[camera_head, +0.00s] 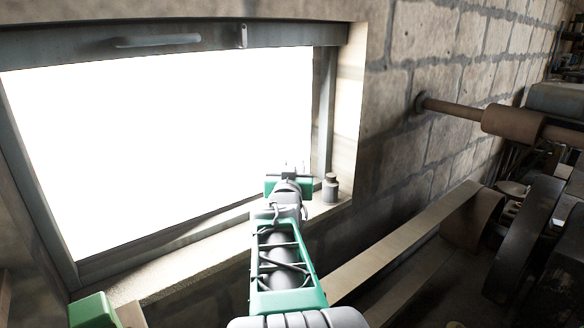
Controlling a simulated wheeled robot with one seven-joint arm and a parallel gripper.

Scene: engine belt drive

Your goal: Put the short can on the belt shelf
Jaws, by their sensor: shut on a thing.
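My gripper (289,176), at the end of my green and grey arm, is over the window sill in front of the bright window. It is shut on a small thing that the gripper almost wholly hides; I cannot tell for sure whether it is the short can. A small grey can-like container (331,188) with a narrower top stands upright on the sill, just right of my gripper. A long, flat, pale belt (405,240) runs from the lower middle up to a wheel at the right; it looks like the belt shelf. Its visible upper face looks bare.
The window frame (325,110) and the stone wall (440,90) bound the space behind my gripper. A rusty pipe (455,108) juts from the wall at right. Dark wheels (525,235) and machinery stand at far right. Open room lies between sill and belt.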

